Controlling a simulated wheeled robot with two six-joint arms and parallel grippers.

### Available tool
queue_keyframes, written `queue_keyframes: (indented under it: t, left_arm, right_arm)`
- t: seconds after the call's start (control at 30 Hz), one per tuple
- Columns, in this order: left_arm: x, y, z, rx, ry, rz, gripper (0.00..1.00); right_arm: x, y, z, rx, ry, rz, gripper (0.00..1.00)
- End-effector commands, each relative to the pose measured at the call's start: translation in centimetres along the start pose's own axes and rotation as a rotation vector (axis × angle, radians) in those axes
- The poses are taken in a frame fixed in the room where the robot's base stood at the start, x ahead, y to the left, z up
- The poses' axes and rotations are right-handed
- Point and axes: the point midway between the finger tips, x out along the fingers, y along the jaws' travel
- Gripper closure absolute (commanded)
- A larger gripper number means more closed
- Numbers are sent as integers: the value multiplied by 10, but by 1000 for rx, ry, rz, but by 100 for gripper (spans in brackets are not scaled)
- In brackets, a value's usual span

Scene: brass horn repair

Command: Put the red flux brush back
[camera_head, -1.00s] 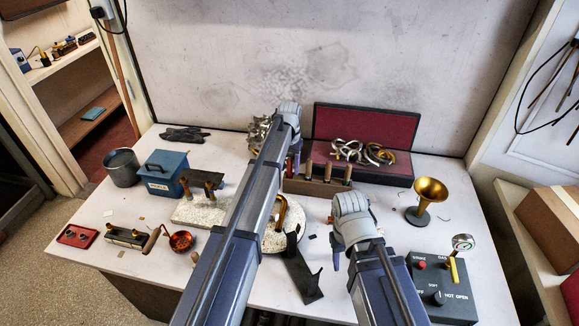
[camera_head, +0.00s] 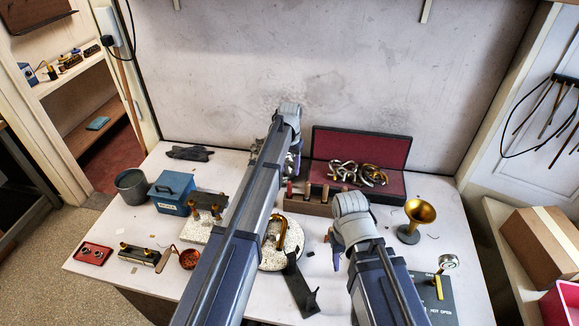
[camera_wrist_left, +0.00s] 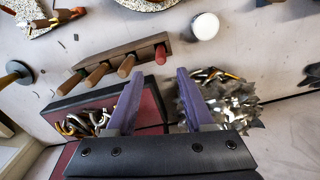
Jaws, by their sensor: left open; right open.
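The red-handled brush (camera_head: 290,189) stands in the left end of the wooden rack (camera_head: 318,209) in the camera_head view. In the left wrist view its red handle (camera_wrist_left: 160,54) sits at the right end of the rack (camera_wrist_left: 148,43), beside several wooden handles. My left gripper (camera_head: 297,158) is open and empty, over the back of the bench by the rack. In the left wrist view its purple fingers (camera_wrist_left: 160,74) are spread, with the red handle beyond their tips and apart from them. My right gripper (camera_head: 336,258) is open, low over the bench front; its fingers are partly hidden.
A red-lined case (camera_head: 390,150) with brass tubing lies behind the rack. A white cylinder (camera_wrist_left: 205,26) stands near the red handle, and a crumpled metallic heap (camera_wrist_left: 225,98) lies beside my left fingers. A brass bell (camera_head: 418,213) stands at the right.

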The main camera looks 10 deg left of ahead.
Motion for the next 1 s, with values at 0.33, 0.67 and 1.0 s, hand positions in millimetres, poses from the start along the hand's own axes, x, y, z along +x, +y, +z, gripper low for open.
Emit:
queue_keyframes:
  t: [0.33, 0.67, 1.0]
  left_arm:
    - [1, 120, 201, 88, -35, -55, 47]
    - [0, 156, 309, 131, -49, -97, 47]
    - [0, 156, 308, 131, -50, -98, 47]
  right_arm:
    - [1, 0, 0, 0, 0, 0, 50]
    - [1, 0, 0, 0, 0, 0, 50]
    - [1, 0, 0, 0, 0, 0, 50]
